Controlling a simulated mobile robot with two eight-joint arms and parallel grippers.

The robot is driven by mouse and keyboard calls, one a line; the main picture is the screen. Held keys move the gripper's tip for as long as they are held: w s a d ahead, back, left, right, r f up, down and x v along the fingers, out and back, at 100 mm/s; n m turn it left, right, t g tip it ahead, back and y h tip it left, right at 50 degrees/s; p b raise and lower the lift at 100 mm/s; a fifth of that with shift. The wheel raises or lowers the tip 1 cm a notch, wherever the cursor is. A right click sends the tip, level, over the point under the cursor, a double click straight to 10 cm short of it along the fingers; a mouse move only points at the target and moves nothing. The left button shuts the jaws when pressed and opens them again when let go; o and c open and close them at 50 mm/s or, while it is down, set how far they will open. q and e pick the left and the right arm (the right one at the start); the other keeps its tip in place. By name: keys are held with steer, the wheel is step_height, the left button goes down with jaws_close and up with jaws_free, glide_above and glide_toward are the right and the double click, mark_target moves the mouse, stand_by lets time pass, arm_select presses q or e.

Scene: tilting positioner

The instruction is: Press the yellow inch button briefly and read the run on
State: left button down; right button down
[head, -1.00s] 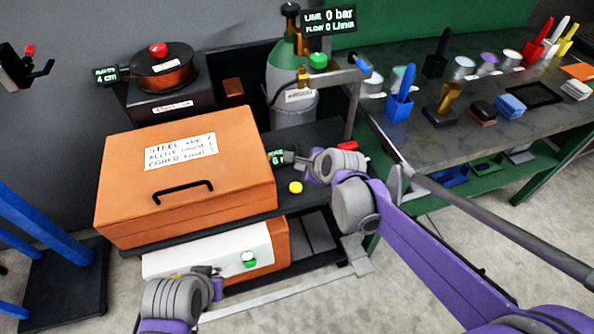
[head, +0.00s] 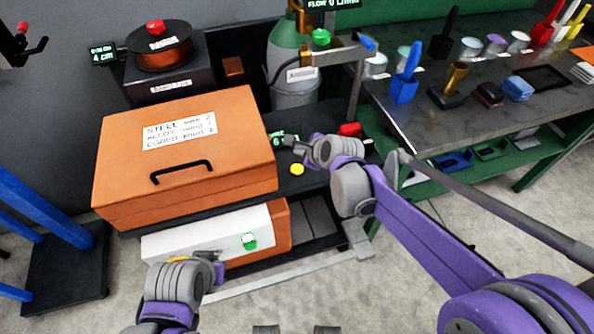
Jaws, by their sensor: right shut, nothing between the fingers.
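The yellow button (head: 297,169) sits on the dark shelf just right of the orange case. My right gripper (head: 289,142) is shut and empty, just above and beyond the yellow button in the picture, apart from it. A small dark display with green characters (head: 283,134) stands behind the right gripper, which partly covers it; I cannot read it fully. My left gripper (head: 207,256) is low in front of the white panel; its fingers are too small and overlapped to tell their state.
An orange case (head: 225,150) with a black handle fills the shelf's left. A white unit with a green button (head: 249,241) is below. A red knob (head: 350,129) is right of my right gripper. A gas cylinder (head: 285,60) stands behind. A bench (head: 430,125) holds tools.

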mark_target(300, 171)
steer(key=shift+f+b, duration=1.4)
steer(key=shift+f, duration=1.15)
steer(key=shift+f+b, duration=0.3)
steer(key=shift+f, duration=0.1)
steer(key=shift+f+b, duration=0.3)
steer(key=shift+f, duration=0.2)
stand_by(0.4)
steer(key=shift+r, duration=0.2)
stand_by(0.9)
steer(key=shift+r+p, duration=0.7)
steer(key=shift+r, duration=0.05)
step_height(300, 171, up, 5)
steer(key=p, duration=0.3)
steer(key=shift+p, duration=0.4)
